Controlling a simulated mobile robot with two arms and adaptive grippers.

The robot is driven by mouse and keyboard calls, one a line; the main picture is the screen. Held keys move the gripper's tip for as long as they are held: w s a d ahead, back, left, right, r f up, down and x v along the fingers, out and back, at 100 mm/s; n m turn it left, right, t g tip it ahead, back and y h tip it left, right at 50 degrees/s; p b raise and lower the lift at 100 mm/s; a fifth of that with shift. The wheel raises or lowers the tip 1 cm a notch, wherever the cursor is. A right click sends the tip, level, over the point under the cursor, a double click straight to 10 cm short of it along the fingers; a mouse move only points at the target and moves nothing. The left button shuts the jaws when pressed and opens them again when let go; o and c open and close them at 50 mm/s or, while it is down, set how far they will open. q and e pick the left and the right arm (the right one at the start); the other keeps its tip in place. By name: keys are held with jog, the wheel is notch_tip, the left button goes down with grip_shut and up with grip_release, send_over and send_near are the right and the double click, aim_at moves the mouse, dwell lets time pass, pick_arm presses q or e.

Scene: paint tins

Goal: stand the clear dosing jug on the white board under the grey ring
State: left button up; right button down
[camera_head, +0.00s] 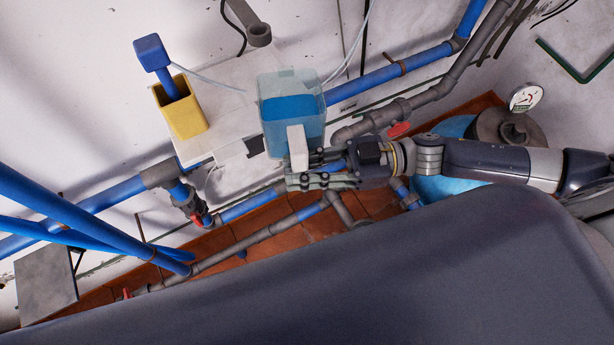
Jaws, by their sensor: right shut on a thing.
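The clear dosing jug (291,110) has a see-through box shape, blue liquid inside and a white handle (298,147) on the near side. My right gripper (303,169) comes in from the right and is shut on this handle. The white board (228,92) is left of and partly behind the jug. The jug overlaps its right end in the picture; I cannot tell whether it touches the board. The grey ring (258,34) sticks out from the wall on a bracket, above and left of the jug in the picture. My left gripper is not in view.
A yellow container (183,118) with a blue-headed piece (152,54) in it stands on the board's left part. Thin clear tubes run beside the ring. Blue and grey pipes with red-handled valves (399,130) run along the wall. A pressure gauge (525,97) is at right.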

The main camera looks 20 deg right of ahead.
jog(key=shift+w+a+b, duration=0.25)
jog(key=shift+w+a, duration=0.15)
jog(key=shift+w, duration=1.65)
jog(key=shift+w+a+b, duration=0.3)
jog(key=shift+w+a, duration=0.15)
jog(key=shift+w, duration=1.55)
jog(key=shift+w+a+b, duration=0.25)
jog(key=shift+w+a, duration=0.15)
jog(key=shift+w, duration=1.65)
jog(key=shift+f+b, duration=0.4)
jog(key=shift+f, duration=0.3)
jog(key=c, duration=1.4)
grip_release()
jog(key=shift+f, duration=0.15)
jog(key=shift+d, duration=0.5)
jog(key=s+d, duration=0.2)
jog(key=d, duration=0.9)
jog(key=shift+a, duration=0.1)
